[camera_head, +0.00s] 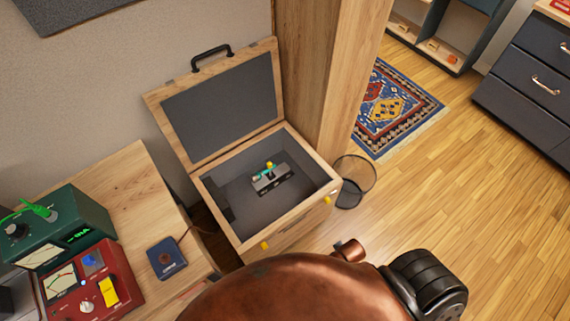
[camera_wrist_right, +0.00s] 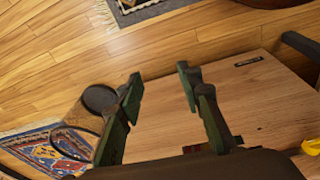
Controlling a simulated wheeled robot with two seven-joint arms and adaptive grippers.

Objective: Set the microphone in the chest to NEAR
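The wooden chest (camera_head: 290,238) stands open, its grey-lined lid (camera_head: 222,110) tilted up against the wall. Inside, on the dark floor, lies a small grey device (camera_head: 271,179) with a green part and a yellow part on top; it appears to be the microphone. Its markings and switch setting are too small to read. My right gripper (camera_wrist_right: 160,85) shows only in the right wrist view. Its two green fingers are spread apart with nothing between them, above a wooden surface. The chest's inside does not show in that view. My left gripper is in neither view.
A wooden table (camera_head: 125,180) left of the chest carries a green meter box (camera_head: 75,225), a red meter box (camera_head: 115,275) and a small blue box (camera_head: 166,258). A wooden post (camera_head: 325,80) rises behind the chest. A wire basket (camera_head: 350,195) stands on the floor beside it.

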